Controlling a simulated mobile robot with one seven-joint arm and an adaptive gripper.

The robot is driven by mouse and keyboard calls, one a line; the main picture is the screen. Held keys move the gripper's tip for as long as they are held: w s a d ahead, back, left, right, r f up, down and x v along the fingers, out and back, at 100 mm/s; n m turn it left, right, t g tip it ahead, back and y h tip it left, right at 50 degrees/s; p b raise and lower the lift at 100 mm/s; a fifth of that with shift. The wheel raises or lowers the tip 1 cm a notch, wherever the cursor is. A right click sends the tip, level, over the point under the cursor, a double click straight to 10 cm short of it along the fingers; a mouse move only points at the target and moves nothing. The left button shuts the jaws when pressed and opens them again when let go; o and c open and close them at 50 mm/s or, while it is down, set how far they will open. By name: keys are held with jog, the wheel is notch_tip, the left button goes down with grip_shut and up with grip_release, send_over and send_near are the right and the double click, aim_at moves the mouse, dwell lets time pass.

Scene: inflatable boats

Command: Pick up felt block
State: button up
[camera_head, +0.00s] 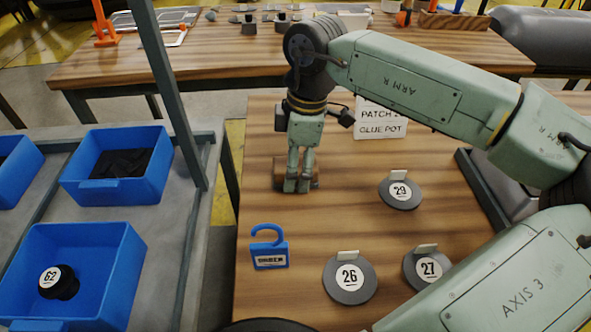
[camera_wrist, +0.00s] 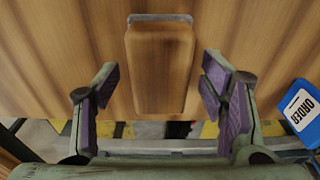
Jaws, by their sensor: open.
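The felt block (camera_wrist: 160,65) is a wooden block with rounded edges and a thin grey layer showing along its far edge in the wrist view. It lies on the wooden table. My gripper (camera_wrist: 159,88) is open, with a purple-padded finger on each side of the block and a visible gap on both sides. In the head view, my gripper (camera_head: 297,187) points down at the block (camera_head: 281,174), hiding most of it. I cannot tell the exact height of the fingertips over the tabletop.
A blue hook-shaped ORDER tag (camera_head: 269,254) stands nearby, also at right in the wrist view (camera_wrist: 302,108). Numbered discs 29 (camera_head: 400,192), 26 (camera_head: 349,279) and 27 (camera_head: 428,268) lie to the right. A PATCH and GLUE POT sign (camera_head: 381,122) stands behind. Blue bins (camera_head: 125,188) are at left.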

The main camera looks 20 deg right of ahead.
jog(key=shift+f+b, duration=0.25)
jog(key=shift+b, duration=0.2)
jog(key=shift+c, duration=0.4)
jog(key=c, duration=1.2)
jog(key=shift+r+p, duration=0.65)
jog(key=shift+p, duration=0.25)
notch_tip(320, 180, up, 9)
jog(key=p, duration=0.4)
jog(key=shift+r, duration=0.1)
